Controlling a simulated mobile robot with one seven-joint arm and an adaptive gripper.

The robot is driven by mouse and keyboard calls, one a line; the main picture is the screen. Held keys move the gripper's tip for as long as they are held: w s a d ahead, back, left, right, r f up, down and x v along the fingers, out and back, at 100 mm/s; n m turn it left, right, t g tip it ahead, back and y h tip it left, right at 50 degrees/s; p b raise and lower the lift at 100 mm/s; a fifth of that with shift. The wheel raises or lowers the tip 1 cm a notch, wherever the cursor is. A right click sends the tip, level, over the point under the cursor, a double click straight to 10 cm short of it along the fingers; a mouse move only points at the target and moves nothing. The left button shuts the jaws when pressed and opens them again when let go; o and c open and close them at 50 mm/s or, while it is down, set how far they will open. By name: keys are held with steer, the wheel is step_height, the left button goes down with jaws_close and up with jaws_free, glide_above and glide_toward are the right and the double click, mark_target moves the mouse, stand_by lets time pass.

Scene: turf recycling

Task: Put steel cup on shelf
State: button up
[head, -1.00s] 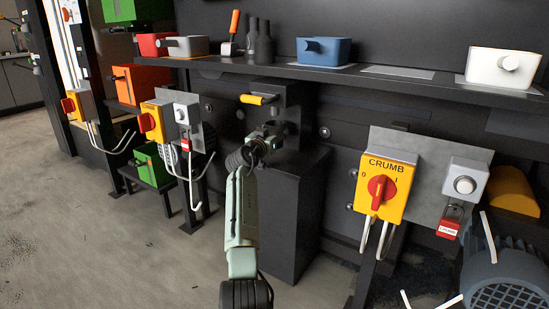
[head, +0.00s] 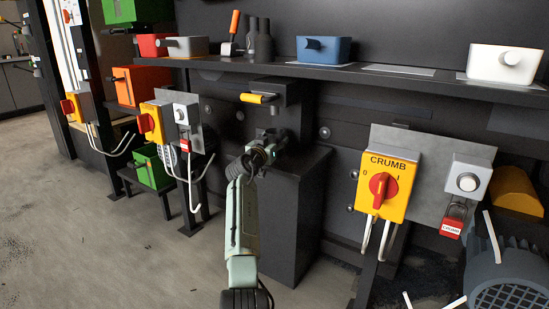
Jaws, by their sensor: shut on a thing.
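My gripper (head: 276,138) is at the front of a dark machine, just below its yellow handle (head: 257,98). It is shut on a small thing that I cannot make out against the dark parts. I cannot identify a steel cup with certainty. The long dark shelf (head: 370,75) runs across the back. On it stand a red container (head: 149,44), a grey one (head: 192,46), a blue one (head: 330,49) and a white one (head: 490,64), some with knob-like handles. A bare pale plate (head: 398,70) lies between the blue and white ones.
A dark pedestal (head: 292,220) stands under the machine. A yellow CRUMB switch box (head: 384,187) and a grey motor (head: 508,270) are at right. Dark bottles (head: 262,42) stand on the shelf. Several switch boxes and hooks are at left. The floor (head: 90,230) at front left is clear.

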steer(key=shift+f, duration=0.25)
stand_by(0.4)
steer(key=o, duration=1.3)
steer(key=shift+o, duration=0.2)
steer(key=o, duration=0.3)
steer(key=shift+s+a, duration=0.1)
steer(key=v, duration=1.1)
steer(key=shift+s, duration=0.4)
steer(key=shift+a, duration=0.15)
